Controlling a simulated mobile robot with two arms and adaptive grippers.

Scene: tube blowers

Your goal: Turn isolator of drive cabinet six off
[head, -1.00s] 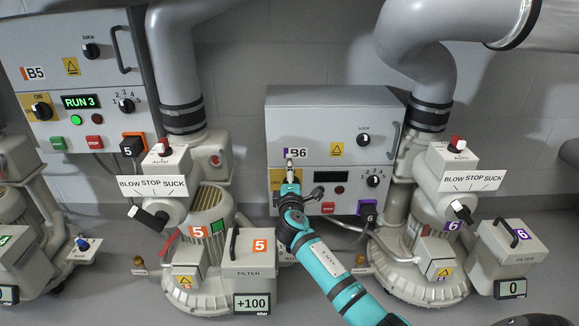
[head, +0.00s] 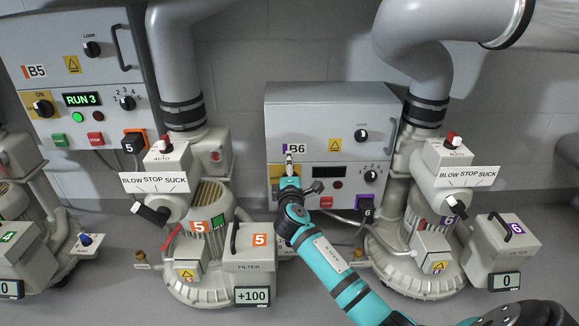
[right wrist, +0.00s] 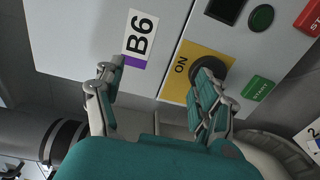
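Drive cabinet six (head: 310,110) is the grey box labelled B6 in the head view. Its isolator is a dark knob on a yellow plate, mostly hidden by my gripper in the head view. In the right wrist view the isolator knob (right wrist: 222,64) shows behind one finger, with "ON" readable on the yellow plate (right wrist: 181,62); its handle direction cannot be told. My right gripper (head: 289,163) is at the cabinet's front left. In the right wrist view my right gripper (right wrist: 158,85) is open, one finger overlapping the knob, the other below the B6 label (right wrist: 139,38). Contact cannot be told. My left gripper is not visible.
Cabinet six's display (head: 337,170) is dark. Its green start button (right wrist: 257,88) is close to the finger. Cabinet B5 (head: 75,60) at left shows RUN 3. Blower five (head: 200,285) and blower six (head: 415,285) flank my right arm. Grey pipes hang above.

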